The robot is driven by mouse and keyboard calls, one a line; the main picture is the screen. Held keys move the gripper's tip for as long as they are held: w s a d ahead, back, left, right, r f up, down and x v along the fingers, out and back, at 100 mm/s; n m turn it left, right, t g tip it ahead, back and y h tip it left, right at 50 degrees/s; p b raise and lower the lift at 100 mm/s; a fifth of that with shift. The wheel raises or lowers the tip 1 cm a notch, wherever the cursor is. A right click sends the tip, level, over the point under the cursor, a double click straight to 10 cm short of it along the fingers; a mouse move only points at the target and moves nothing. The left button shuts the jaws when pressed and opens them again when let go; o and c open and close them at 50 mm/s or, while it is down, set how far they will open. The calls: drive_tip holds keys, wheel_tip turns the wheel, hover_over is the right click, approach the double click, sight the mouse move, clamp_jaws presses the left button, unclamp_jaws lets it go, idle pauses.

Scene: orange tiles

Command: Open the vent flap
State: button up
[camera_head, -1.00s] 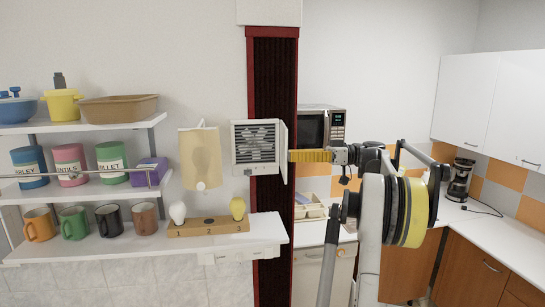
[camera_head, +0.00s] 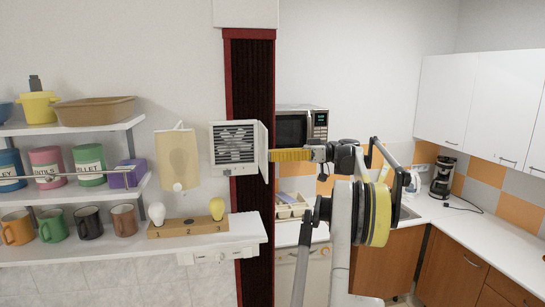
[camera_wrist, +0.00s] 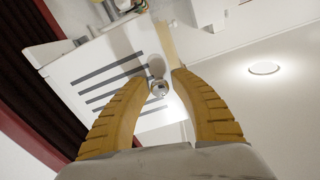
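The vent (camera_head: 234,147) is a white box with a grille, fixed to the dark red-edged column. Its flap (camera_head: 263,149) is hinged at the right side and stands swung out, seen almost edge-on, with the grille uncovered. The slotted face of the flap (camera_wrist: 105,75) fills the upper left of the wrist view. A small round metal knob (camera_wrist: 158,89) on it sits between my yellow fingertips. My gripper (camera_head: 272,156) reaches in from the right at the flap's outer side; its fingertips (camera_wrist: 161,80) appear closed around the knob. Exact finger contact is hard to see.
A bulb stand (camera_head: 187,228) sits on the ledge below. A microwave (camera_head: 301,126) stands behind my gripper. Open room lies in front of the flap.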

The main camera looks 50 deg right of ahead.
wheel_tip(320, 180, up, 10)
drive_tip(key=shift+r, duration=0.1)
idle(0.4)
